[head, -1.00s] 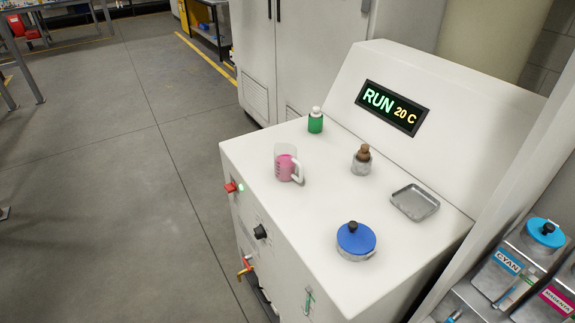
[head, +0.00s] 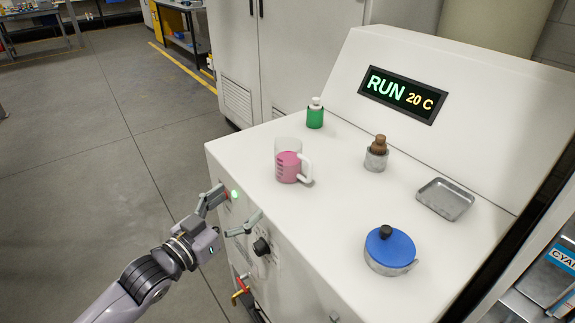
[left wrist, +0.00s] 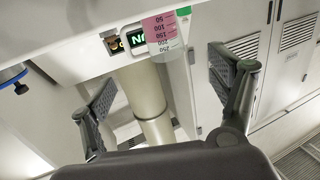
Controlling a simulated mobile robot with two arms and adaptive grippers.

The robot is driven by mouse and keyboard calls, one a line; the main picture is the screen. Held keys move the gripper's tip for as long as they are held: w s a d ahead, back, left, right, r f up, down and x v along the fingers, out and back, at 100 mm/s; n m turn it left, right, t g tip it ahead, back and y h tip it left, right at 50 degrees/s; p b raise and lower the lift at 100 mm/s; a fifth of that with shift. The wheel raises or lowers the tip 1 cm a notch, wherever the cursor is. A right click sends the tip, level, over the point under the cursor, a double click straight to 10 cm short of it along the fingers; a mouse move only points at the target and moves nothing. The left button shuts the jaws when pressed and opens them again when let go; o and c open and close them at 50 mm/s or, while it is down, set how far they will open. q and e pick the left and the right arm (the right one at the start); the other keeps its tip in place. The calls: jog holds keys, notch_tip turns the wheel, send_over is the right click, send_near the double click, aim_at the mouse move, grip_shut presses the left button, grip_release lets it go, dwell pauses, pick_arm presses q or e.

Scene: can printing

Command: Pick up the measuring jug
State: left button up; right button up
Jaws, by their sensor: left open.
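The measuring jug (head: 288,166) stands upright on the white machine top, near its left edge. It is clear with pink liquid, a scale on its side and a white handle on the right. My left gripper (head: 233,211) is open and empty, in front of the machine's left side and below the top, apart from the jug. In the left wrist view the jug (left wrist: 163,30) shows upside down at the top, between and beyond the two open fingers (left wrist: 168,82). My right gripper is not in view.
A black knob (head: 261,246) and red tap (head: 238,292) stick out of the front. A RUN display (head: 401,95) stands behind.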

pick_arm(q)
jog(key=p, duration=0.2)
send_near(280, 166)
jog(key=x, duration=0.5)
jog(key=shift+d, duration=0.4)
jog(key=x, duration=0.4)
jog(key=shift+w, duration=0.5)
jog(key=shift+w+d, duration=0.25)
jog(key=shift+w, duration=0.15)
jog(key=shift+c, duration=0.2)
jog(key=shift+f, duration=0.1)
jog(key=c, duration=1.3)
jog(key=shift+c, duration=0.6)
